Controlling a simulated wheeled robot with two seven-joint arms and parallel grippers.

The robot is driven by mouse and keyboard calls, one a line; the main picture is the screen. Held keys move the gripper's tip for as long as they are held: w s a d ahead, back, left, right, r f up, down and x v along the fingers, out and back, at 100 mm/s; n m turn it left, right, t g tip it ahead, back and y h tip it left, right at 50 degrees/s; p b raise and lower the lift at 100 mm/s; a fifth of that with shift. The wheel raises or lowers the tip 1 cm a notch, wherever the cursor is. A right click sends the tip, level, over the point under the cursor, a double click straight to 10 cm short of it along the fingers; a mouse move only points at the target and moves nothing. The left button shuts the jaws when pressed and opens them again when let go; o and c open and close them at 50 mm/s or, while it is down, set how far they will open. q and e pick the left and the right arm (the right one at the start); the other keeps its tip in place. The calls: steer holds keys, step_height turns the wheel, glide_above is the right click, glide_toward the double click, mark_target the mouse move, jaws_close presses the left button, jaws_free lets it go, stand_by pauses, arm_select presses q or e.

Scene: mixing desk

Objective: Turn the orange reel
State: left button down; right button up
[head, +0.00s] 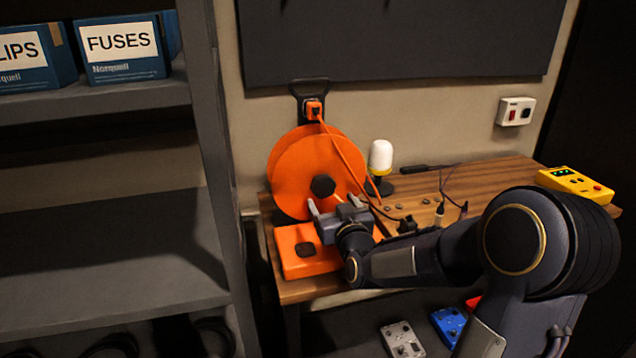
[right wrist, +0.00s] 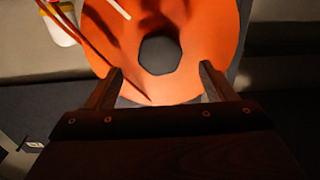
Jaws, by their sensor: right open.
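The orange reel (head: 300,168) stands upright at the left end of the wooden desk, with a dark hub knob (head: 322,186) in its middle. An orange cable runs from a plug above it. My right gripper (head: 332,205) is just in front of the reel's lower face, below the knob. In the right wrist view the reel (right wrist: 205,50) fills the upper middle. The knob (right wrist: 159,54) there lies beyond and between the two open fingertips (right wrist: 160,80), with nothing between the fingers. Whether a finger touches the reel I cannot tell. My left gripper is not in view.
An orange base box (head: 292,262) sits below the reel at the desk's edge. A white-topped lamp (head: 381,158) stands right of the reel. A yellow device (head: 576,184) lies at the desk's right end. A grey shelf (head: 100,245) stands left.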

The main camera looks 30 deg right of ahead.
mark_target(325, 190)
steer(key=p+x, duration=0.1)
steer(key=x, duration=0.5)
steer(key=shift+w+d, duration=0.1)
steer(key=shift+w, duration=0.05)
